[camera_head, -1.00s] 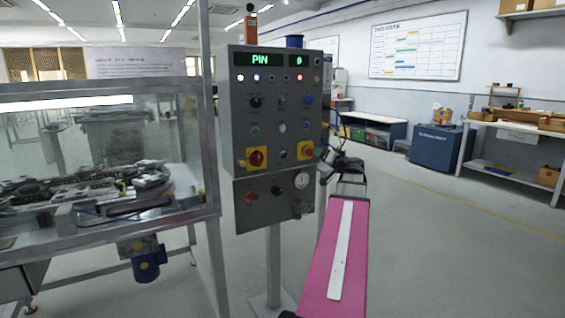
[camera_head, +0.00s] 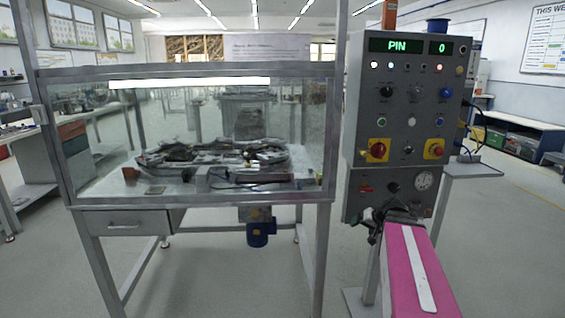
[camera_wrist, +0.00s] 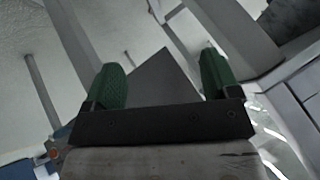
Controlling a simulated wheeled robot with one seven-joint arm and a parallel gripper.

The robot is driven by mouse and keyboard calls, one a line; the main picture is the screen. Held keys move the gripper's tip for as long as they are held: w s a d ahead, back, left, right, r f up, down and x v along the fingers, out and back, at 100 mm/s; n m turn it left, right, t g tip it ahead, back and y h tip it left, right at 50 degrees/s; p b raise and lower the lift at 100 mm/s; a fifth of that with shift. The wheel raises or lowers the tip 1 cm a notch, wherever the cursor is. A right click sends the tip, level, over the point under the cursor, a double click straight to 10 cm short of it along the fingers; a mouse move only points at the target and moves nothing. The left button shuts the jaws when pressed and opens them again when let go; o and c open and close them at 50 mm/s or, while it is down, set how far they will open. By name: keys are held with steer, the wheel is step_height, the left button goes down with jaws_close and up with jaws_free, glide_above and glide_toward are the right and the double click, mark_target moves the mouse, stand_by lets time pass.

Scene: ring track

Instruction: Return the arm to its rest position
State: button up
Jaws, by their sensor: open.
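My arm, with a pink link, reaches up from the lower right of the head view. My gripper (camera_head: 376,222) is at its far end, in front of the lower part of the grey control panel, and looks small and dark there. In the wrist view my gripper (camera_wrist: 163,85) shows two green fingers set wide apart with nothing held between them. Behind them are a grey plate, metal frame bars and pale floor. Whether the gripper touches the panel cannot be told.
The control panel (camera_head: 408,105) stands on a post and reads PIN and 0. A glass-walled bench (camera_head: 200,200) with a drawer (camera_head: 122,224) stands left of it. A small side table (camera_head: 468,170) is right of the panel. Floor (camera_head: 500,260) at right is clear.

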steer(key=s+a+f+n+g+h, duration=0.2)
steer(key=s+a+f+g+h, duration=0.2)
steer(key=s+a+f, duration=0.9)
steer(key=g, duration=0.2)
steer(key=shift+s+g+h, duration=0.25)
steer(key=shift+g+h, duration=0.05)
steer(key=shift+h, duration=0.1)
stand_by(2.3)
